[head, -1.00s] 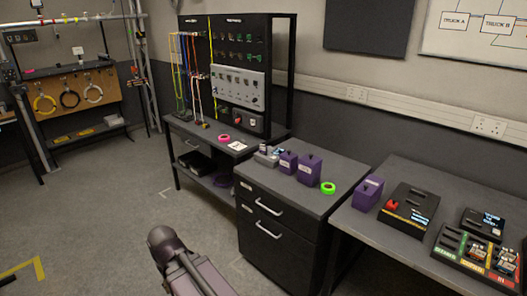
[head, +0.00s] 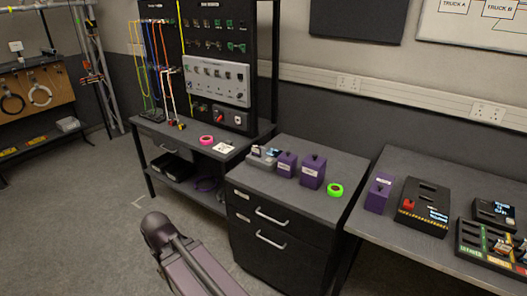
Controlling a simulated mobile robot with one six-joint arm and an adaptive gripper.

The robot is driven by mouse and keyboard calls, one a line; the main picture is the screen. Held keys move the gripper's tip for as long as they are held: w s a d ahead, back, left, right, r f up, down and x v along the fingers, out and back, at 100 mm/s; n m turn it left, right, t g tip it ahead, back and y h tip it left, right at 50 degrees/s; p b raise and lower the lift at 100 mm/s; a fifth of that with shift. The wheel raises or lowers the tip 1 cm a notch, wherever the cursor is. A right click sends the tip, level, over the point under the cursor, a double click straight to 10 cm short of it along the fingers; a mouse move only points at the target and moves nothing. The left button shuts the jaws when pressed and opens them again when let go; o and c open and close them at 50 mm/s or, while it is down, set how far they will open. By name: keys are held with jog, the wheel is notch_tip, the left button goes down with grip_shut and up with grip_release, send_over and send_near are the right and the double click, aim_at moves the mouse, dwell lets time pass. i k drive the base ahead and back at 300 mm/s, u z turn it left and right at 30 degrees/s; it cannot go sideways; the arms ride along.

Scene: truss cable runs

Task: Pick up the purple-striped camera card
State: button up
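I cannot make out a purple stripe on any card at this size. Small cards or modules stand in a sorting tray (head: 487,262) with green, yellow and red sections, at the right edge on the right-hand table. A small grey holder (head: 262,162) with pale items in it stands on the drawer cabinet. A white card-like piece (head: 224,147) lies on the bench beside the pink tape roll. My arm shows at the bottom middle, but my gripper is out of view.
The drawer cabinet (head: 272,258) carries purple boxes (head: 312,172) and a green tape roll (head: 335,190). A purple box (head: 379,193) and a black device (head: 424,206) stand on the right-hand table (head: 396,238). Floor (head: 75,235) at left is open.

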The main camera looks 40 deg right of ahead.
aim_at(256, 153)
jog(key=z, duration=0.45)
jog(key=i, duration=0.6)
jog(key=z, duration=0.75)
jog(key=i, duration=0.45)
jog(key=z, duration=0.15)
